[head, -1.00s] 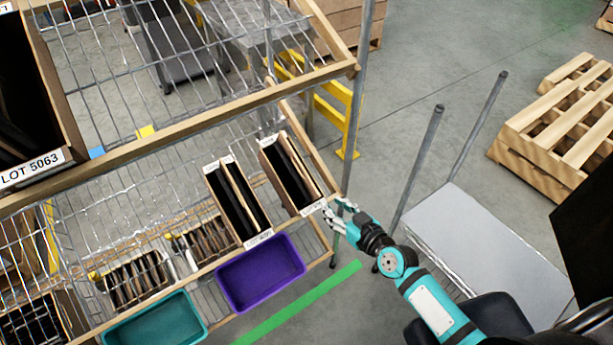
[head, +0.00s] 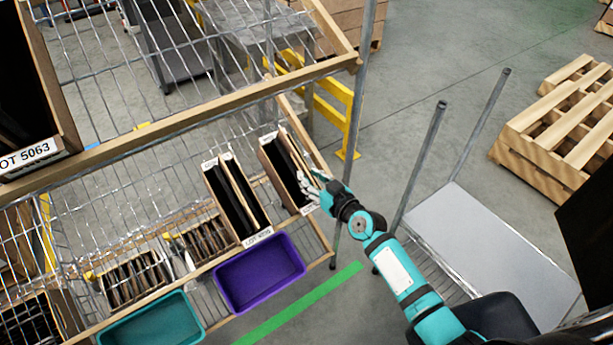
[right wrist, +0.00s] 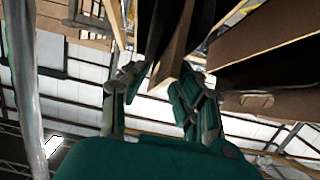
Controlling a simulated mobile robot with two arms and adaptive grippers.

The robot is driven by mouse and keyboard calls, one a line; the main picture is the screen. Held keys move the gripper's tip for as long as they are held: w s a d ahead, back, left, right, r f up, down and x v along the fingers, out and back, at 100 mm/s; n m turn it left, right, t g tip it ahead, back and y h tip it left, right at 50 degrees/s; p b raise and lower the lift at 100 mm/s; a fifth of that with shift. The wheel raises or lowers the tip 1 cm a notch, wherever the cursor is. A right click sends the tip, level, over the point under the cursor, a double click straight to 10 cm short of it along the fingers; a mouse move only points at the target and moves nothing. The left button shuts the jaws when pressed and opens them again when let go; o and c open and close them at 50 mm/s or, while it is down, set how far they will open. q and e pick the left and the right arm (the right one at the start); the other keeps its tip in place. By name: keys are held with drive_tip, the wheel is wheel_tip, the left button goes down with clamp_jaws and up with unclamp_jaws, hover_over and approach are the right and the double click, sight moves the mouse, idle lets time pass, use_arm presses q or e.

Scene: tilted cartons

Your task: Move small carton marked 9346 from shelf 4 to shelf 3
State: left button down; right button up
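A narrow tan carton with dark contents (head: 284,172) stands tilted at the right end of the lower shelf (head: 318,243). Its front label is partly behind my gripper and too small to read. A similar pair of narrow cartons (head: 236,198) stands to its left, with a lot label I cannot read for sure. My right gripper (head: 308,188) is at the front right edge of the right-end carton. In the right wrist view its fingers (right wrist: 160,82) are spread apart, with a tan carton edge (right wrist: 178,62) between or just beyond them. My left gripper is not in view.
A purple bin (head: 260,272) and a teal bin (head: 152,320) sit at the lower shelf's front. A large carton marked LOT 5063 (head: 27,157) stands on the upper shelf. A metal post (head: 358,110) rises close to my right gripper. Wooden pallets (head: 560,130) lie on the floor at right.

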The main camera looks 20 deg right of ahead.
drive_tip(key=shift+w+a, duration=0.1)
drive_tip(key=shift+w, duration=0.05)
drive_tip(key=shift+c, duration=0.5)
clamp_jaws()
idle(0.4)
drive_tip(key=shift+r, duration=0.2)
wheel_tip(320, 180, up, 8)
drive_tip(key=p, duration=0.7)
drive_tip(key=shift+p, duration=0.35)
